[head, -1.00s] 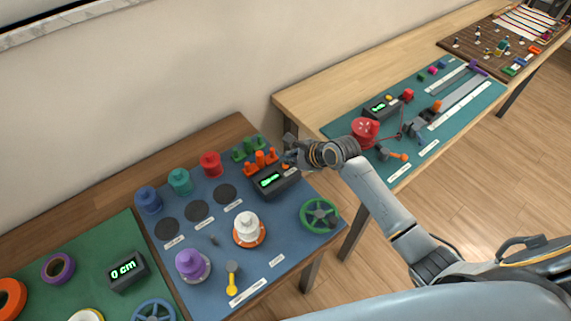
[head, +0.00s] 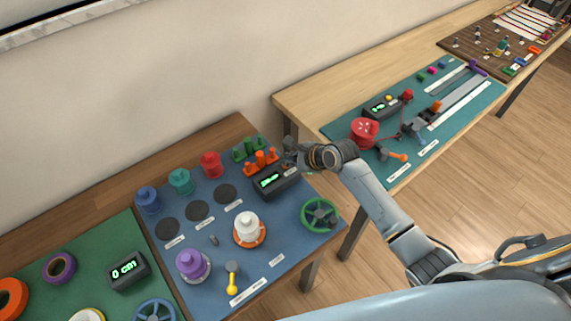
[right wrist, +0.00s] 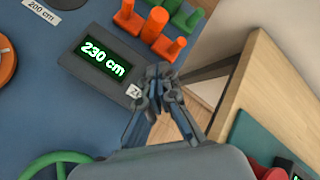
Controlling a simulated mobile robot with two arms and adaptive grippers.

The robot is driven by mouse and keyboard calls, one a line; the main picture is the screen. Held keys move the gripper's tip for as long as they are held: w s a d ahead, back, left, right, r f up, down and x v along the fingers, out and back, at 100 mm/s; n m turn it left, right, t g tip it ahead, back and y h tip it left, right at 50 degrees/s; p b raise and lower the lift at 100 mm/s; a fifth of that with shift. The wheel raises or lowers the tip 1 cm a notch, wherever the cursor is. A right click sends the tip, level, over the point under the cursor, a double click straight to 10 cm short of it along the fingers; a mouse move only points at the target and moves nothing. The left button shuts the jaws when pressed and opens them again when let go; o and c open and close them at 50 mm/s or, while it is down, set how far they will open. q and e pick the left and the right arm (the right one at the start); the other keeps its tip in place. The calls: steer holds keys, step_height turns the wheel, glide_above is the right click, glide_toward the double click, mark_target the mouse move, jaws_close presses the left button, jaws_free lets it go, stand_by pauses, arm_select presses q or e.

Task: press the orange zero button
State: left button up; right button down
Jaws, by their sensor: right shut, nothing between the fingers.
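A dark readout box (head: 272,182) with green digits stands at the back right of the blue mat. In the right wrist view the box (right wrist: 92,74) reads 230 cm and a partly covered white label (right wrist: 133,91) sits at its right end. My right gripper (right wrist: 163,74) is shut and empty, its fingertips over that end of the box. In the head view my right gripper (head: 290,160) is also at the box's right end. The orange zero button is not visible; the fingers seem to cover it. Contact cannot be told. My left gripper is out of view.
An orange peg rack (head: 261,161) and a green one (head: 249,149) stand close behind the box. A green handwheel (head: 320,214) is in front to the right. A wooden table (right wrist: 258,90) lies beyond a gap on the right.

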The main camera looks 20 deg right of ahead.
steer(key=shift+f, duration=0.45)
stand_by(0.5)
steer(key=shift+r, duration=0.1)
steer(key=shift+r+p, duration=0.75)
steer(key=shift+p, duration=0.45)
step_height(320, 180, up, 5)
steer(key=p, duration=0.6)
steer(key=shift+r, duration=0.1)
